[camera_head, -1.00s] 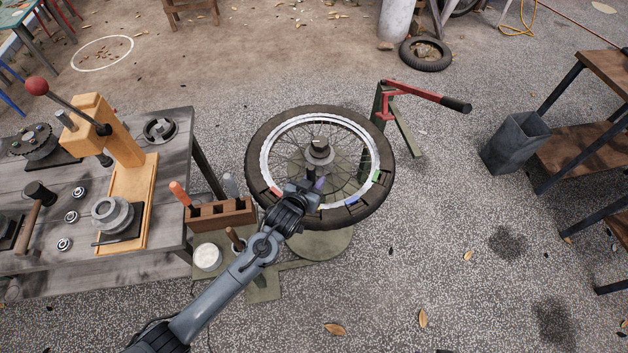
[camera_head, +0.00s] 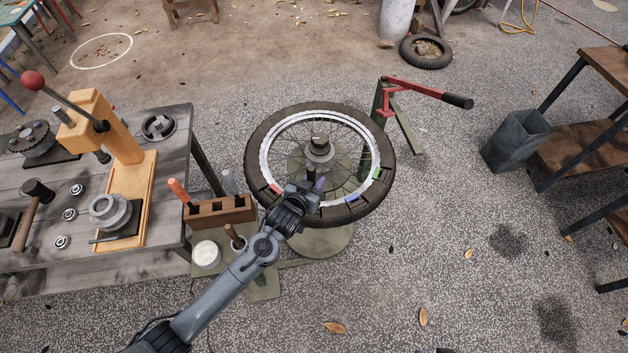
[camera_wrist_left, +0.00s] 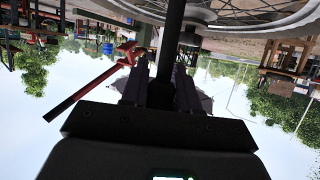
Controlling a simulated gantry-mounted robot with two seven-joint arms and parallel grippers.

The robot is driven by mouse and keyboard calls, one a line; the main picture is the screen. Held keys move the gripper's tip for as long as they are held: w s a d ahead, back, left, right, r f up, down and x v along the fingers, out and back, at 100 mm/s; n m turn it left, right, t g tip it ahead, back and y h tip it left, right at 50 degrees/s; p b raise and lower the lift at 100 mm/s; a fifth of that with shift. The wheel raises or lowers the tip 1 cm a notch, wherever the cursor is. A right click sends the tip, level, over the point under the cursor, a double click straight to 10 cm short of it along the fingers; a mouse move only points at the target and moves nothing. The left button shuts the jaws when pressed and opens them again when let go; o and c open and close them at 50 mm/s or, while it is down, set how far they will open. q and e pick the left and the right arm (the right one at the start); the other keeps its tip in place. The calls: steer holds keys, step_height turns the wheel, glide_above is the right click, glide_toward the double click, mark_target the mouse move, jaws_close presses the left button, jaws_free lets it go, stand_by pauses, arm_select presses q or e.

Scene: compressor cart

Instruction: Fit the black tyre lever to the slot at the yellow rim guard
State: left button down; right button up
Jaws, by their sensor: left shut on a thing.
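My left gripper (camera_head: 314,186) is over the near side of the spoked wheel (camera_head: 258,142), which lies flat on a stand. In the left wrist view the gripper (camera_wrist_left: 160,90) is shut on a black bar, the black tyre lever (camera_wrist_left: 172,38), which reaches up past the silver rim (camera_wrist_left: 250,18). Red (camera_head: 275,190), blue (camera_head: 352,199) and green (camera_head: 376,175) marks show on the rim. I cannot make out the yellow rim guard or its slot. Whether the lever touches the rim cannot be told. My right gripper is not in view.
A red lever with a black handle (camera_head: 425,93) stands behind the wheel to the right. A wooden block holder (camera_head: 222,211) and a white pot (camera_head: 206,254) are left of my arm. The workbench (camera_head: 180,150) is further left.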

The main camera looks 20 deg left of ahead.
arm_select(q)
steer(key=shift+f+b, duration=0.75)
steer(key=shift+f, duration=0.7)
steer(key=shift+r, duration=0.1)
